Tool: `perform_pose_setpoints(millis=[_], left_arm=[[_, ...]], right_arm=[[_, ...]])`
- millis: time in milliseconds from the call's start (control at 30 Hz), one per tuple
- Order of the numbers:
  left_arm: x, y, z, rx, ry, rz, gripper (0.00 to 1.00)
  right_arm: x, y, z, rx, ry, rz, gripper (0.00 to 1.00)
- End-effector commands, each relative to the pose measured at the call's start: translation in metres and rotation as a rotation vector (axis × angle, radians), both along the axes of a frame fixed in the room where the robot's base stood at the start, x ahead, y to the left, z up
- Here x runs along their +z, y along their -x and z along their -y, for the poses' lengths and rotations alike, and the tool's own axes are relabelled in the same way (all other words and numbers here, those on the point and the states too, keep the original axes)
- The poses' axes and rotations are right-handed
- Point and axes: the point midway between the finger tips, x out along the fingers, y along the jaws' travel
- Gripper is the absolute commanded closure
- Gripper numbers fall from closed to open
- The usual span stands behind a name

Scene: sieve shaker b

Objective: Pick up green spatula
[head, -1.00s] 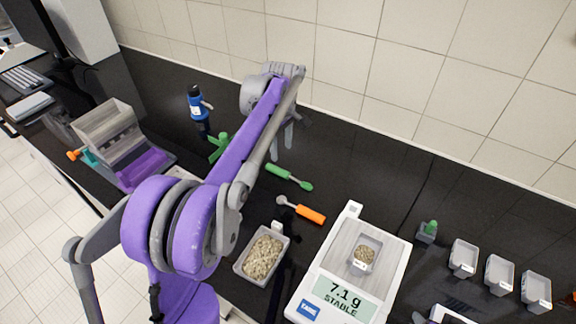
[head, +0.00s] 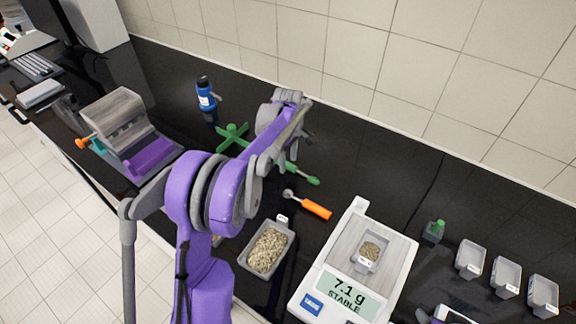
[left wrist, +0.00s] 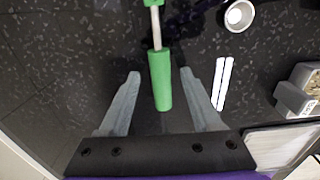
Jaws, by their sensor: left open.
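The green spatula lies on the black bench in the head view, with its green tip (head: 313,181) showing and much of its handle hidden behind my left arm. In the left wrist view its green handle (left wrist: 160,80) lies between the two fingers of my left gripper (left wrist: 160,76), with a metal shaft running up to another green part at the top edge. The gripper is open, with a gap on each side of the handle. Its height over the bench is hard to tell. In the head view my left arm largely hides the fingers.
An orange-handled scoop (head: 315,210) lies just right of the spatula. A grain tray (head: 287,246) and a scale (head: 323,277) reading 7.1 g stand nearer. A green cross-shaped object (head: 232,133) and a blue bottle (head: 206,94) stand behind left. Small trays line the right.

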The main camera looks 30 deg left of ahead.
Motion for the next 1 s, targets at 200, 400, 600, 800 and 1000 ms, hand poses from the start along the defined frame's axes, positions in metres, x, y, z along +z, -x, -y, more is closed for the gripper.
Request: perform_pose_setpoints(millis=[200,400,600,800,1000], left_arm=[[-0.0063,0.0004,0.0002,0.0,0.0,0.0,0.35],[-0.0061,0.0003,0.0001,0.0,0.0,0.0,0.57],[-0.0059,0.0003,0.0001,0.0,0.0,0.0,0.93],[-0.0058,0.0003,0.0001,0.0,0.0,0.0,1.0],[-0.004,0.0003,0.0001,0.0,0.0,0.0,1.0]], right_arm=[[-0.0003,0.0002,0.0,0.0,0.0,0.0,0.36],[-0.0003,0.0002,0.0,0.0,0.0,0.0,0.36],[-0.0003,0.0002,0.0,0.0,0.0,0.0,0.36],[-0.0003,0.0002,0.0,0.0,0.0,0.0,0.36],[-0.0003,0.0001,0.0,0.0,0.0,0.0,0.36]])
